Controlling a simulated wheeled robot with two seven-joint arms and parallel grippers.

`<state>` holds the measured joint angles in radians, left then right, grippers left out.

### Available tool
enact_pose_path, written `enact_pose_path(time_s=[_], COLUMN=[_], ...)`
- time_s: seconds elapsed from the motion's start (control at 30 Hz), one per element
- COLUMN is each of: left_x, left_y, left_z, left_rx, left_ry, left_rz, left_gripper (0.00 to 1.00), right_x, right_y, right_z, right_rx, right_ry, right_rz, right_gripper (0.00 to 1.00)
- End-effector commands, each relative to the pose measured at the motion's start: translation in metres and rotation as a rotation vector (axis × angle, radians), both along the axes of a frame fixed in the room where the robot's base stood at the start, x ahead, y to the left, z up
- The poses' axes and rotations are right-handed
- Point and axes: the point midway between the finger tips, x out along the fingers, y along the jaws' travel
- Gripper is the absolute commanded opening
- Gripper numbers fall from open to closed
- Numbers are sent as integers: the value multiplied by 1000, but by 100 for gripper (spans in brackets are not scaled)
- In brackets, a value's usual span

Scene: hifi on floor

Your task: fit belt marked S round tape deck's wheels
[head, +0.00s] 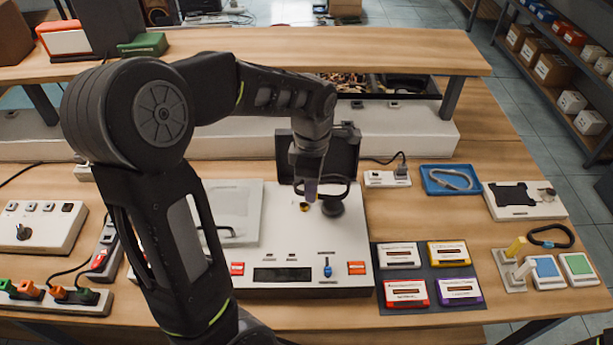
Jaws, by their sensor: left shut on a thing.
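The tape deck (312,235) lies on the table in the middle, with its dark lid (345,155) standing open at the back. A small brass-coloured wheel (304,207) and a larger dark wheel (331,207) show on its top. My left gripper (309,190) points down over the deck and is shut on a dark belt (343,184). The belt's loop reaches right, at or above the larger wheel; I cannot tell whether it touches either wheel. My arm hides part of the deck's left side. No S mark is readable. My right gripper is out of view.
A blue tray (428,186) holds a grey belt (456,179). Another black belt (550,244) lies at the right near a yellow peg (516,247). Several cassettes lie on a dark mat (427,299). A raised shelf (400,50) runs behind. Power strips and cables lie at left.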

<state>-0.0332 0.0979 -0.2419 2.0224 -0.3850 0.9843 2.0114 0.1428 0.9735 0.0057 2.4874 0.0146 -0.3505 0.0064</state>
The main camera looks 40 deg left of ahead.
Motion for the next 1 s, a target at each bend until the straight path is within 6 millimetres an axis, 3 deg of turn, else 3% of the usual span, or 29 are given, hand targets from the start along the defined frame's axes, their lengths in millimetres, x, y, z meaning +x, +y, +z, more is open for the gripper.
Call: enact_pose_path(time_s=[0.43, 1.0], left_x=[0, -1], left_y=[0, 0], left_z=[-6, -48], left_rx=[0, 0], left_ry=[0, 1], left_rz=[1, 1], left_gripper=[0, 0], right_x=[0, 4], right_y=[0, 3], right_z=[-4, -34], right_rx=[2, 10], right_ry=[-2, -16], right_rz=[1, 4], right_gripper=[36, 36])
